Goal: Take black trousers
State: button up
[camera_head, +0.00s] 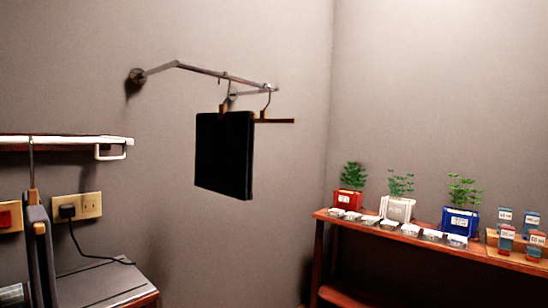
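The black trousers (222,155) hang folded as a flat black panel near the middle of the view. They hang from a wooden hanger (275,121) on a jointed metal wall arm (220,74) fixed to the left wall. A second hook hangs near the end of that arm. The trousers look clear of the wall, with open air below them. My gripper is not in view.
At left, a white rail (65,140) carries a dark grey hanging item (40,245). A socket (77,206) with a plugged cable is above a grey surface (105,283). At right, a wooden shelf (345,222) holds potted plants (397,206), small dishes and labelled containers (506,238).

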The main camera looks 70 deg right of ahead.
aim_at(225, 140)
jog(key=z, duration=1.5)
